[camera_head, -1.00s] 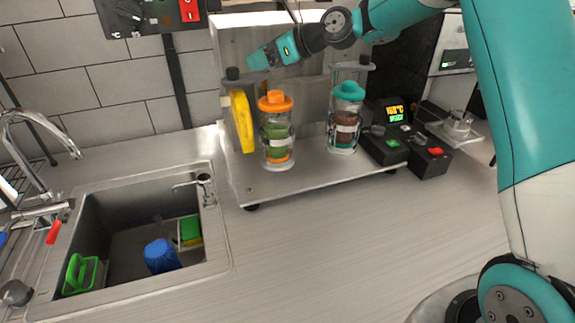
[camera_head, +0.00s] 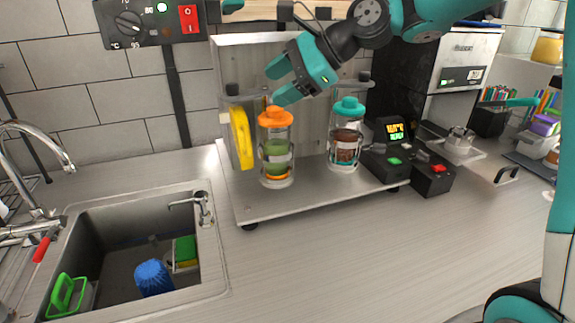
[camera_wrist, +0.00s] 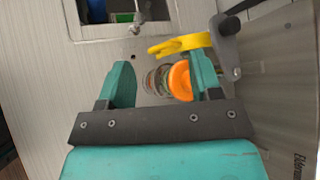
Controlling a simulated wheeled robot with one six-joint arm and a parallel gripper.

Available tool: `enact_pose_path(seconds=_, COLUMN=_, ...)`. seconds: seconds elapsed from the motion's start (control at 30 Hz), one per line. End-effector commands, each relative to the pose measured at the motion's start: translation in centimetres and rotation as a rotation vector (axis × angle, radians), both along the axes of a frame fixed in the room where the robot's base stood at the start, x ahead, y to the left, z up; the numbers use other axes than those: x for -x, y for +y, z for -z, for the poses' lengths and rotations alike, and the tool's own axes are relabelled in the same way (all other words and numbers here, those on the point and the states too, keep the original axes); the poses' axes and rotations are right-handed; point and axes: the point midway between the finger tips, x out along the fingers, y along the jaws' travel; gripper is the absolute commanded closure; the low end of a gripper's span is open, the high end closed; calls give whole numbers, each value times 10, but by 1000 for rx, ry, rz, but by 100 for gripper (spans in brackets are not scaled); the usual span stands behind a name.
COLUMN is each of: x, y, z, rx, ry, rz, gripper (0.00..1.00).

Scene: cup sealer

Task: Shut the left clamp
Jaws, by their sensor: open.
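The left clamp has a yellow lever (camera_head: 241,137) that hangs upright at the left of the metal stand. In the wrist view the yellow lever (camera_wrist: 180,44) lies beyond my right finger, beside a grey bracket (camera_wrist: 226,42). A jar with an orange lid (camera_head: 275,117) stands just right of the lever; its lid also shows in the wrist view (camera_wrist: 180,80). My gripper (camera_head: 273,84) is open and empty, above the orange lid. In the wrist view my gripper (camera_wrist: 159,78) has its fingers spread, with the right finger partly covering the lid.
A jar with a teal lid (camera_head: 347,107) stands to the right on the same stand (camera_head: 310,195). Black control boxes (camera_head: 405,165) are right of it. A sink (camera_head: 85,215) is at the left. The front counter is clear.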

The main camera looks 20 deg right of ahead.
Motion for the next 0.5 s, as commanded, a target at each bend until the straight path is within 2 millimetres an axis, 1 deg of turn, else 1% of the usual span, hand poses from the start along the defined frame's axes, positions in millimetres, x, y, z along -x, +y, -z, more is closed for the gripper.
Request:
enact_pose_path(seconds=0.03, x=10, y=7, z=3, rx=40, ry=-30, rz=-46, gripper=42)
enact_pose_path(seconds=0.2, x=40, y=22, z=14, rx=175, ry=-139, rz=-210, gripper=42)
enact_pose_path(seconds=0.5, x=97, y=40, z=35, rx=382, ry=-318, rz=-519, gripper=42)
